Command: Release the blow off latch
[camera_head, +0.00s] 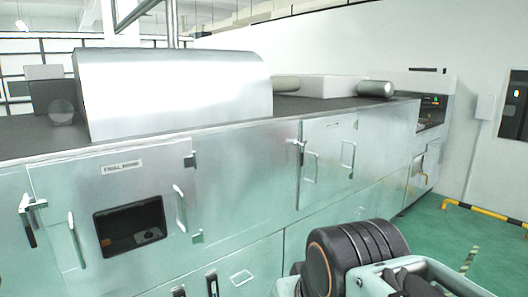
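A long metal machine (250,165) runs across the view, with panels and doors on its front. A latch with a dark lever (30,217) sits at the left edge of the left door (75,195). Another latch (299,148) sits at the left edge of the door (327,155) further right. I cannot tell which latch is the blow off one; the label (121,167) on the left door is too small to read surely. My arm fills the lower right corner, apart from these latches. My gripper's fingertips do not show.
The left door has a dark window (130,228) and handles (180,207) at its sides. Lower panels carry dark handles (212,285). A control screen (432,104) stands at the far right end. Green floor (490,250) is open at right, with a yellow-black rail (485,211).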

